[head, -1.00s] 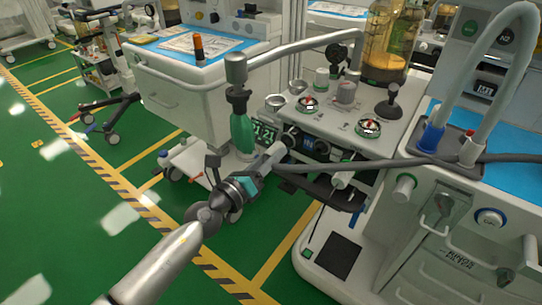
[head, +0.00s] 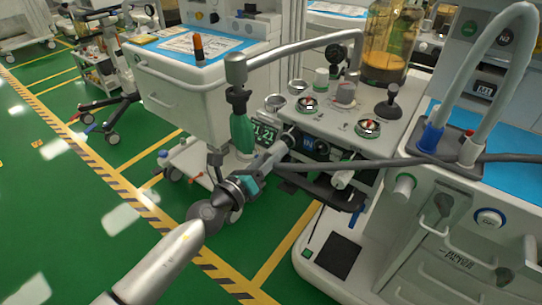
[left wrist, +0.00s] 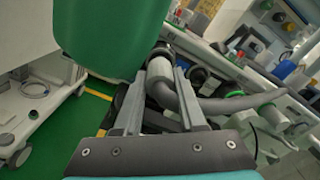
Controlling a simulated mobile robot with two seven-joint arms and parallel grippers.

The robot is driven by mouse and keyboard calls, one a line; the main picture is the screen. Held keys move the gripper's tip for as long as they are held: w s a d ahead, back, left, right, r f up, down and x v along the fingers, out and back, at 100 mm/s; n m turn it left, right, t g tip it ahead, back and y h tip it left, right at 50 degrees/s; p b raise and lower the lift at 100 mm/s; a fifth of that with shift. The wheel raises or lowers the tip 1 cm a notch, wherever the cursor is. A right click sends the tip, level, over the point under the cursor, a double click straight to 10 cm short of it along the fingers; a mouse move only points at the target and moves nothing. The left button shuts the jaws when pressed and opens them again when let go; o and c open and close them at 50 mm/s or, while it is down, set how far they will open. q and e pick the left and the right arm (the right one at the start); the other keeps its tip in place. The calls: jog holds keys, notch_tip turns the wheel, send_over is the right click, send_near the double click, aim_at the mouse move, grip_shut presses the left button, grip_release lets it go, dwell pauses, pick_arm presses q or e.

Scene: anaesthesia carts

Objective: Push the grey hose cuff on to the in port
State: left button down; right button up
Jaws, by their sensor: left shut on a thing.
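My left gripper (head: 276,152) reaches in from the left to the front of the anaesthesia machine. In the left wrist view, its two fingers (left wrist: 163,100) are shut on the light grey hose cuff (left wrist: 160,78). A darker grey hose (left wrist: 235,104) bends away from the cuff to the right. In the head view the hose (head: 400,163) crosses in front of the machine. The cuff's far end points at a round fitting (left wrist: 161,50) on the machine, apparently the in port. The fingers and cuff hide much of it, so I cannot tell how far the cuff is on. My right gripper is not in view.
A green canister (head: 242,131) hangs close left of the gripper and fills the upper left of the left wrist view (left wrist: 95,35). Dials and a black lever (head: 388,102) stand on the machine top. Open green floor (head: 60,220) lies left.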

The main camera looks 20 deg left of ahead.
pick_arm(q)
jog(key=shift+x, duration=1.05)
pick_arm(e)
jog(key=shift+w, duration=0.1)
pick_arm(q)
jog(key=shift+c, duration=2)
grip_release()
jog(key=b+v, duration=0.3)
jog(key=v, duration=1.2)
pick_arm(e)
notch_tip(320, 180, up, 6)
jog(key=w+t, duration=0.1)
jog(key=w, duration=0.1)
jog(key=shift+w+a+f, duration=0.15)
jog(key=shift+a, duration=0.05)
pick_arm(q)
jog(key=shift+s, duration=0.1)
